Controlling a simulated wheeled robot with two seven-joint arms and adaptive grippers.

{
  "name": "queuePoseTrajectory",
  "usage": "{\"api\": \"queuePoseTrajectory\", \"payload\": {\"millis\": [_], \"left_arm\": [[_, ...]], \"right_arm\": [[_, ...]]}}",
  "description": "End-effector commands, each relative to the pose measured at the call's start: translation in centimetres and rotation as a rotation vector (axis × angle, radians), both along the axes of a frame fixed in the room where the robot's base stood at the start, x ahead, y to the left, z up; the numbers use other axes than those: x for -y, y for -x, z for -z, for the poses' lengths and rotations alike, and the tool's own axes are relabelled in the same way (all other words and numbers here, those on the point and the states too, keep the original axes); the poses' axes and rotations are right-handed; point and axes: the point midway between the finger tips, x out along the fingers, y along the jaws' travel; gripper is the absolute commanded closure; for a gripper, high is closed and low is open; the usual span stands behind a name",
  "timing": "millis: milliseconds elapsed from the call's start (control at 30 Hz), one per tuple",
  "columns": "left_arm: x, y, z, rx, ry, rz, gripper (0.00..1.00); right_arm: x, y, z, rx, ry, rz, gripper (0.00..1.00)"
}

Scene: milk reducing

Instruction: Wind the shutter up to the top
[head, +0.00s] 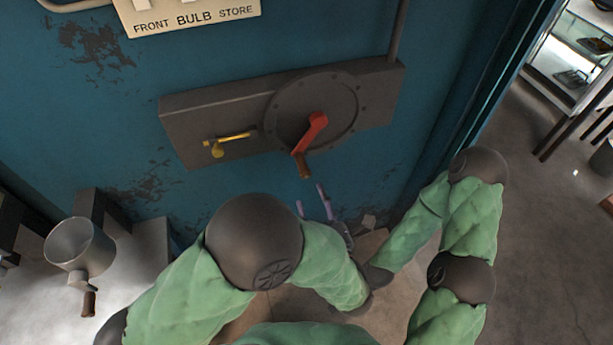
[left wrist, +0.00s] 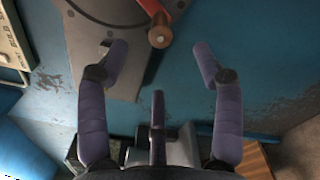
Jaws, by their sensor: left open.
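A red crank (head: 312,131) with a brown wooden handle (head: 303,166) is on a round grey plate (head: 340,105). The handle points down; its end also shows in the left wrist view (left wrist: 160,37). My left gripper (head: 311,198) is open and empty, its purple fingers just below the handle and apart from it. In the left wrist view the handle end is beyond and between the spread fingertips (left wrist: 160,50). A yellow lever (head: 228,140) is on the grey housing (head: 195,108), left of the crank. I cannot make out the shutter. My right arm shows, but its gripper is hidden.
A metal pot (head: 80,240) with a wooden-handled crank stands at lower left. A shelf unit (head: 570,60) is at upper right.

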Motion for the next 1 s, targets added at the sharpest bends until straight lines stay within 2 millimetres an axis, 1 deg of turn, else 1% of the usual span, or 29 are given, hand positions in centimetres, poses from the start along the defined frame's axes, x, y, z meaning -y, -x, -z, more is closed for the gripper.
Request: {"api": "queuePoseTrajectory", "payload": {"millis": [100,567,800,1000], "left_arm": [[-0.5,-1.2,0.2,-0.001,0.001,-0.004,0.33],[-2.0,-5.7,0.2,-0.002,0.002,-0.004,0.33],[-2.8,-8.1,0.0,-0.001,0.001,-0.004,0.33],[-3.2,-9.6,0.2,-0.003,0.001,-0.004,0.33]], "right_arm": [[0.0,0.0,0.5,0.0,0.0,0.0,0.6],[0.0,0.0,1.9,-0.001,0.0,0.0,0.6],[0.0,0.0,1.7,-0.001,0.0,0.0,0.6],[0.0,0.0,1.7,-0.001,0.0,0.0,0.6]]}}
